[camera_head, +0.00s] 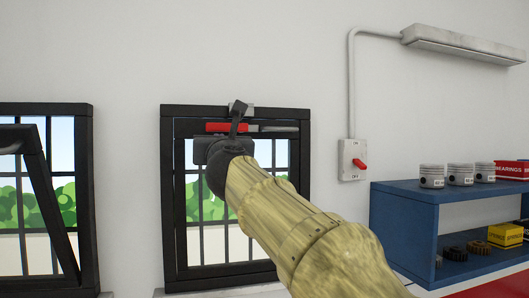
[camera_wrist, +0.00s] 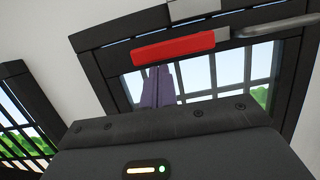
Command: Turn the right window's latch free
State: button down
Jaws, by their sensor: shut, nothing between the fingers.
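The right window (camera_head: 168,200) has a black frame and stands shut in the middle of the head view. Its latch has a red handle (camera_head: 220,127) lying roughly level across the top of the frame. The red handle also shows in the wrist view (camera_wrist: 173,48), with a grey metal bar (camera_wrist: 270,30) running right from it. My gripper (camera_head: 238,108) reaches up in front of the latch and hides part of it. Its fingertips (camera_wrist: 157,72) are shut and empty, just below the red handle in the wrist view. I cannot tell whether they touch it.
A left window (camera_head: 88,200) has a tilted, open sash (camera_head: 45,185). A wall switch (camera_head: 352,160) with a red lever and a blue shelf (camera_head: 405,215) with pistons stand to the right. The wall above the windows is clear.

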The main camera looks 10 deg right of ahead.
dwell(0.5)
jog(key=s+f+b, duration=0.6)
jog(key=s+b, duration=0.1)
jog(key=s, duration=0.2)
jog(key=shift+s+f, duration=0.2)
jog(key=shift+s, duration=0.15)
dwell(0.4)
